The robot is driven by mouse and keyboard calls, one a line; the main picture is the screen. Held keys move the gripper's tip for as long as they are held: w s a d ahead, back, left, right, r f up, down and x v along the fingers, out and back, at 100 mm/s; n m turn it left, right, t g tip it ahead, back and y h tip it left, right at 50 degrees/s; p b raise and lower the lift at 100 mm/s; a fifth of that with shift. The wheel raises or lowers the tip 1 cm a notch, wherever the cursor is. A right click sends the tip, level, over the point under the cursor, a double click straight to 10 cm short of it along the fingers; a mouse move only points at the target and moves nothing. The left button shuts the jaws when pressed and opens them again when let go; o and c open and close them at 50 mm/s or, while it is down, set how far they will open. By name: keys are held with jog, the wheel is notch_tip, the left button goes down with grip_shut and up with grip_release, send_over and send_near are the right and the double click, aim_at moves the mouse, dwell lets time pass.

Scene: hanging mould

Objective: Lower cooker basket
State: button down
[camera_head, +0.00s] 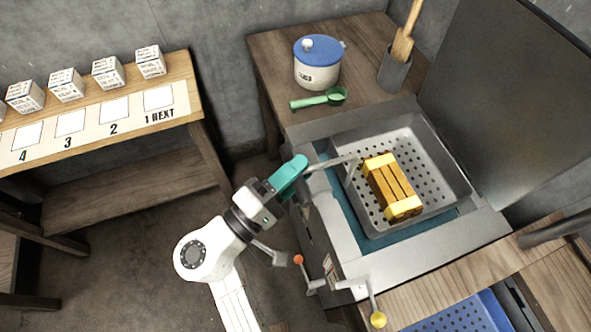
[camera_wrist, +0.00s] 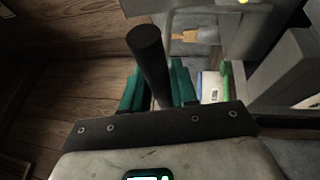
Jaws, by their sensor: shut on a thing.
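The cooker basket (camera_head: 455,172) is a grey perforated metal tray. It stands over the square opening of the cooker (camera_head: 480,232); blue-green liquid (camera_head: 405,245) shows along its left and front sides. A wooden block mould with yellow ends (camera_head: 393,187) lies in the basket. A thin metal handle (camera_head: 335,163) runs left from the basket to my gripper (camera_head: 293,172). In the wrist view, the teal fingers of my gripper (camera_wrist: 157,88) are shut on a black handle grip (camera_wrist: 148,58). The basket's exact height above the liquid is hard to tell.
Levers with an orange knob (camera_head: 298,259) and a yellow knob (camera_head: 378,320) stand at the cooker's front left. A raised lid (camera_head: 505,85) stands behind right. A blue-lidded pot (camera_head: 317,65) and green scoop (camera_head: 318,98) are on the back table. A bench with labelled boxes (camera_head: 108,72) is left.

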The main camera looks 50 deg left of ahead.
notch_tip(320, 180, down, 17)
jog(key=b, duration=1.4)
jog(key=shift+b, duration=0.3)
jog(key=shift+f, duration=0.2)
jog(key=c, duration=1.1)
grip_release()
jog(key=shift+o, duration=0.8)
jog(key=shift+r, duration=0.1)
jog(key=s+f, duration=0.2)
jog(key=s, duration=0.8)
jog(key=shift+s+b, duration=0.3)
